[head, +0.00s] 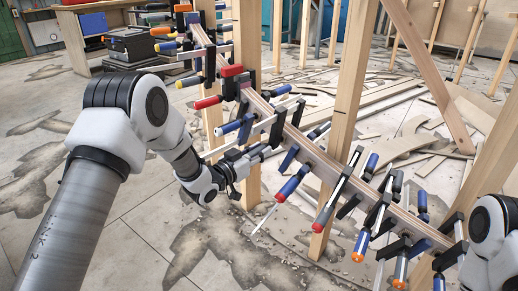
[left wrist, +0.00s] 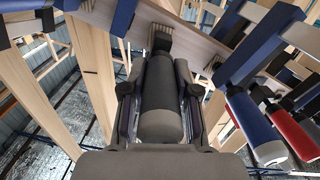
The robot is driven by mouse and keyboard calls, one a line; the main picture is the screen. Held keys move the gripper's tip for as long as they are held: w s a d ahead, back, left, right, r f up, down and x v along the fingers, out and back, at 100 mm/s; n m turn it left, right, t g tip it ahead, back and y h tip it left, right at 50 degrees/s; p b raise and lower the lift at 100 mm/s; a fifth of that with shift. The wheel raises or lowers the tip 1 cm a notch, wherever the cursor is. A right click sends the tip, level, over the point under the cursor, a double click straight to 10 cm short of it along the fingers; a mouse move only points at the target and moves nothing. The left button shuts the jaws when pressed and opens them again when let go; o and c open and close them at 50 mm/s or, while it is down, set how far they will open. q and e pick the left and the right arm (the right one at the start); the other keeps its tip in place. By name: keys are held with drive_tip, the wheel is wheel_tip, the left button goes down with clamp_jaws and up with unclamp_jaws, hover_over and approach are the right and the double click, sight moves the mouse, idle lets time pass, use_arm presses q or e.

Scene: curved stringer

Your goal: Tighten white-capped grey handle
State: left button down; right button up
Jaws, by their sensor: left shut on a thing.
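A dark grey clamp handle (left wrist: 160,100) lies between the two fingers of my left gripper (left wrist: 160,112) in the left wrist view. The fingers sit along both sides of it and are shut on it. Its white cap cannot be made out. In the head view my left gripper (head: 246,162) reaches up to the curved wooden stringer (head: 318,162) near its middle, beside a post. There the fingers largely hide the held handle. My right arm shows at the right edge of the head view, but its gripper cannot be seen.
Several clamps line the stringer, among them a blue handle (head: 293,181) and a red one (head: 208,102) close to my left gripper. A blue white-ended handle (left wrist: 256,128) is on the right in the wrist view. Upright wooden posts (head: 345,100) stand along the stringer.

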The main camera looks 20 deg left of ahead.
use_arm(q)
drive_tip(key=m+p, duration=0.1)
drive_tip(key=m, duration=0.2)
drive_tip(key=shift+r+m, duration=0.1)
drive_tip(key=shift+m, duration=0.2)
drive_tip(key=m+p, duration=0.1)
drive_tip(key=m, duration=0.2)
drive_tip(key=shift+d+m+p, duration=0.1)
drive_tip(key=shift+m+p, duration=0.2)
drive_tip(key=m, duration=0.3)
drive_tip(key=shift+m+p, duration=0.3)
drive_tip(key=shift+p, duration=0.1)
drive_tip(key=shift+f+m+p, duration=0.2)
drive_tip(key=shift+m+p, duration=0.15)
drive_tip(key=shift+m, duration=1.85)
drive_tip(key=c, duration=0.9)
unclamp_jaws()
drive_tip(key=shift+o, duration=0.2)
drive_tip(key=shift+s, duration=0.1)
